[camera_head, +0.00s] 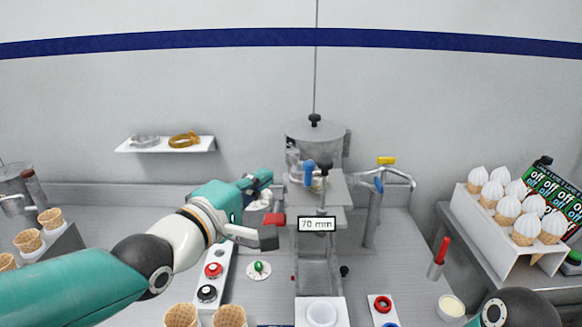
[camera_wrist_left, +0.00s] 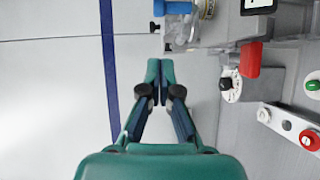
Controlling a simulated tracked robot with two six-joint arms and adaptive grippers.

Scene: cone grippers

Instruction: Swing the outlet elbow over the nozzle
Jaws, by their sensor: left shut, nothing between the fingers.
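A bent grey pipe (camera_head: 398,177) that looks like the outlet elbow stands at the right of the filling machine (camera_head: 317,145), with a yellow handle (camera_head: 386,160) above it and a blue part (camera_head: 378,184) at its left. A blue handle (camera_head: 309,172) sits at the machine's front; it also shows in the left wrist view (camera_wrist_left: 176,8). I cannot clearly make out the nozzle. My left gripper (camera_head: 264,177) is shut and empty, left of the machine and apart from it; its closed fingertips show in the left wrist view (camera_wrist_left: 160,72). My right gripper is out of view.
A red block (camera_head: 274,219) and a control strip with knobs (camera_head: 213,270) lie near my left arm. Cones stand in front. A rack of filled cones (camera_head: 500,235) is at the right, a wall shelf (camera_head: 165,146) at the left. A display (camera_head: 316,224) reads 70 mm.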

